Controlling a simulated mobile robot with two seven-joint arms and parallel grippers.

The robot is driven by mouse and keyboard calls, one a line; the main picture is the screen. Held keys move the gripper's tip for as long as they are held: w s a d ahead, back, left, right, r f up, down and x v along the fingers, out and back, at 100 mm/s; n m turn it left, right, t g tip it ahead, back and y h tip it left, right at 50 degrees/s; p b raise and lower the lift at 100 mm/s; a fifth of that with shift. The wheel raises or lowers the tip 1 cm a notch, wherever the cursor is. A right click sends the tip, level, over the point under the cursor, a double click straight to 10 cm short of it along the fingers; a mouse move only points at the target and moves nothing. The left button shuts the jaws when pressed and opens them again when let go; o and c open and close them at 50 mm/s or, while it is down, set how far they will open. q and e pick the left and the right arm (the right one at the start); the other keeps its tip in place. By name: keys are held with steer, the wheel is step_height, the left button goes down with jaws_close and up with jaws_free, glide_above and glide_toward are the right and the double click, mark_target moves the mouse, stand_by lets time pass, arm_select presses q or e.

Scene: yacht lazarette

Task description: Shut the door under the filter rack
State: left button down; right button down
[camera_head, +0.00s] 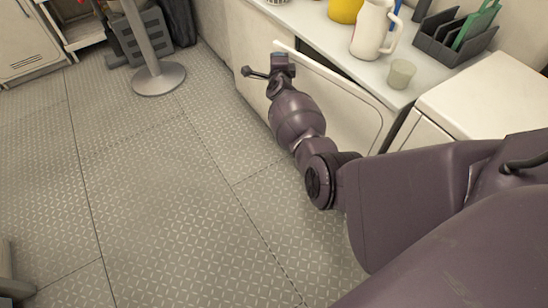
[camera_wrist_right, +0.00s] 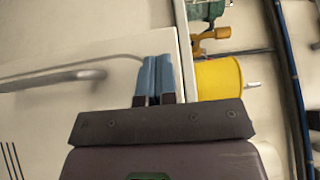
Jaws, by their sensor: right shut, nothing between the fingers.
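The white cabinet door (camera_head: 345,108) stands ajar below the grey worktop, with a dark gap along its top edge. The dark slotted rack (camera_head: 452,38), holding green plates, sits on the worktop above and to the right. My right gripper (camera_head: 281,62) is at the door's far left end. In the right wrist view its blue fingers (camera_wrist_right: 157,82) are shut and empty, in front of a pale panel (camera_wrist_right: 120,55) with a grey bar handle (camera_wrist_right: 55,78). Whether the fingers touch the panel cannot be told. My left gripper is out of view.
A white jug (camera_head: 372,28), a cup (camera_head: 401,74) and a yellow container (camera_head: 345,10) stand on the worktop. A white box-shaped unit (camera_head: 480,95) is at right. A post on a round base (camera_head: 158,79) stands on the floor (camera_head: 150,180), which is otherwise largely clear.

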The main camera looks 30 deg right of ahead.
steer(key=shift+w+d+m+g+h+b, duration=0.15)
steer(key=shift+w+d+m+h, duration=0.15)
steer(key=shift+d, duration=0.5)
steer(key=shift+w+d+m+g+h+b, duration=0.2)
steer(key=shift+d+h, duration=0.15)
steer(key=shift+d, duration=0.4)
steer(key=shift+w+d+m+g+h+b, duration=0.1)
steer(key=shift+w+d+m+g+h, duration=0.2)
steer(key=shift+d, duration=0.5)
steer(key=shift+s, duration=0.15)
steer(key=shift+a, duration=0.15)
steer(key=a+p, duration=0.2)
steer(key=a, duration=1.1)
steer(key=shift+s+a, duration=0.25)
steer(key=shift+a, duration=0.1)
